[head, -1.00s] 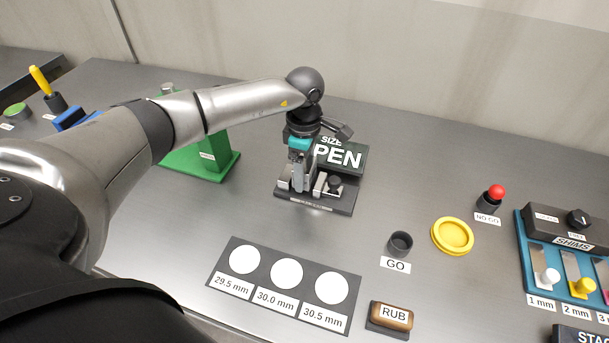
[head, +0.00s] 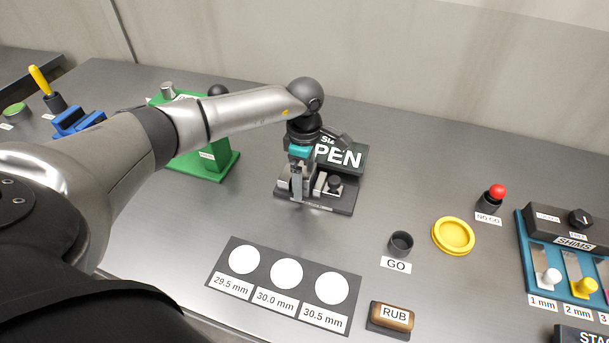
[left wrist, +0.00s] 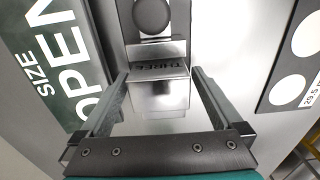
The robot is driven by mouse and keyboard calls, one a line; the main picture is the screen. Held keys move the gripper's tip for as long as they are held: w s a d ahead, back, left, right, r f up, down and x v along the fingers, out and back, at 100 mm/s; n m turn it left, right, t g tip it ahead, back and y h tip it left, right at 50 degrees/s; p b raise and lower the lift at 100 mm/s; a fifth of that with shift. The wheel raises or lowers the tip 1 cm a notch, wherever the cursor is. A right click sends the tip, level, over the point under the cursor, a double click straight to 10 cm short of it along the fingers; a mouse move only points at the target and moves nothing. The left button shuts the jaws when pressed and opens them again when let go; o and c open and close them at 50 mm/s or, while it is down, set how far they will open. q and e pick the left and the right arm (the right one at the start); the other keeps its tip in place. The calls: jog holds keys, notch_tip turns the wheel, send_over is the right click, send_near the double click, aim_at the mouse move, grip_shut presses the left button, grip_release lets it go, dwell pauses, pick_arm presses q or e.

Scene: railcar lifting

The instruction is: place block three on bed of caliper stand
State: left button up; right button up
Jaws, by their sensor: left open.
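The caliper stand (head: 343,206) has a dark base and a dark round knob, and sits mid-table in the head view. It also shows at the top of the left wrist view (left wrist: 129,8). My left gripper (head: 299,194) is over the stand's left part, pointing down. In the left wrist view its open fingers (left wrist: 160,74) stand on either side of a shiny metal block (left wrist: 160,97), with gaps visible. I cannot read its lettering as block three, nor tell exactly how it rests on the bed. My right gripper is not in view.
A dark OPEN SIZE sign (head: 342,157) stands right behind the stand. A green stand (head: 205,165) is to the left. A panel with three white discs (head: 287,272), a GO cup (head: 400,243) and a yellow dish (head: 453,236) are in front and right. Bare table lies between.

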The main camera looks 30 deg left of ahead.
aim_at(304, 170)
pick_arm(q)
jog(key=shift+r, duration=0.3)
notch_tip(304, 170, up, 12)
jog(key=shift+f+p, duration=0.15)
jog(key=shift+p, duration=0.15)
